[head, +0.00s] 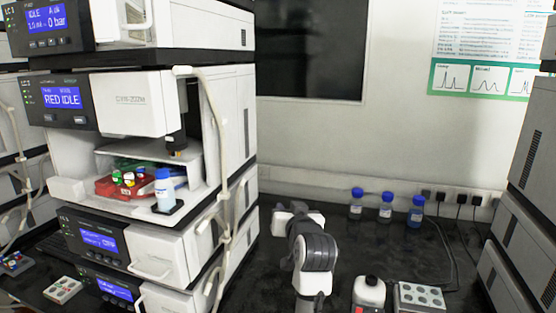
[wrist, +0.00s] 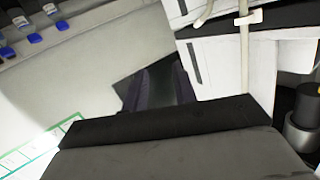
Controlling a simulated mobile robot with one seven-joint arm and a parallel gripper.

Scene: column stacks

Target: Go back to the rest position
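My arm rises from the dark bench in the head view, right of the instrument stack, and its forearm points away from the camera. The gripper itself is mostly hidden behind my arm there. In the wrist view my gripper (wrist: 160,88) shows two dark fingers standing apart, with a dark patch of background between them. Nothing shows between the fingers.
The column stack (head: 235,130) stands left of my arm, with a red tray (head: 108,187) and a white bottle (head: 164,190) in its open bay. Blue-capped bottles (head: 385,210) line the wall. A dark-capped bottle (head: 369,294) and a grey vial rack (head: 420,298) stand front right.

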